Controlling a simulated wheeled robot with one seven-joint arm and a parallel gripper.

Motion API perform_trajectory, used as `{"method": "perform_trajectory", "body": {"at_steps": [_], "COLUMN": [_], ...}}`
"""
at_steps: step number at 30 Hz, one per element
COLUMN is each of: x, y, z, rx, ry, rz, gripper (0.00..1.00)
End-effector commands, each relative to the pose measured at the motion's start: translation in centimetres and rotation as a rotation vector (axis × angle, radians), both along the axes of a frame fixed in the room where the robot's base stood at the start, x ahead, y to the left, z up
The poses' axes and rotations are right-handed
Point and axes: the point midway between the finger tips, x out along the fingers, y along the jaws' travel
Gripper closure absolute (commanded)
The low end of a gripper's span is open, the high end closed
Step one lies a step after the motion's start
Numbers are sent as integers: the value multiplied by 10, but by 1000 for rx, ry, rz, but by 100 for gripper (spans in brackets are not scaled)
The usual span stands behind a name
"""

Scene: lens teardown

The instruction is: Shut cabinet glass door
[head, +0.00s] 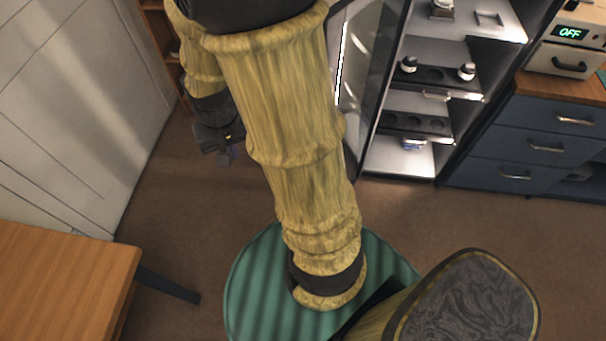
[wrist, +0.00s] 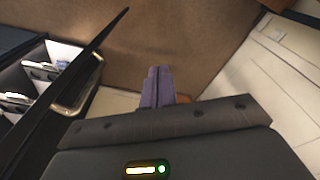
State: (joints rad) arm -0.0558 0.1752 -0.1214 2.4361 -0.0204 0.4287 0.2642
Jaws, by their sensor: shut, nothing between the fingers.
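The cabinet (head: 398,158) stands at the upper right of centre in the head view, its lit shelves exposed. Its glass door (head: 372,65) stands open at the cabinet's left side, and my arm hides part of it. In the wrist view a dark, thin door edge (wrist: 82,62) slants across the left, with a shiny metal-rimmed part beside it that I cannot name surely. My gripper (head: 226,157) is left of the door in the head view, apart from it. In the wrist view its purple fingers (wrist: 157,84) are together and empty, right of the dark edge.
Blue drawers (head: 533,145) stand right of the cabinet, with a device reading OFF (head: 570,52) on top. A wooden table (head: 62,285) is at the lower left. Lenses and small parts sit on the cabinet shelves.

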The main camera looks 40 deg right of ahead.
Motion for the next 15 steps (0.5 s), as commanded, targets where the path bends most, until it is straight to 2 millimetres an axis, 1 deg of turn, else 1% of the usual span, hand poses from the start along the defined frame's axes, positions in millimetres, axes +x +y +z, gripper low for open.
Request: {"method": "perform_trajectory", "body": {"at_steps": [1, 3, 8, 9, 12, 15], "x": [8, 18, 35, 39, 47, 54], "y": [-8, -21, -53, -62, -84, -106], "z": [-28, -53, -108, -121, -153, -182], "rx": [-11, -35, -133, -166, -262, -374], "ry": [40, 88, 173, 188, 211, 212], "rz": [-84, -214, -505, -575, -747, -910], "gripper": [100, 100, 100, 100, 100, 100]}}
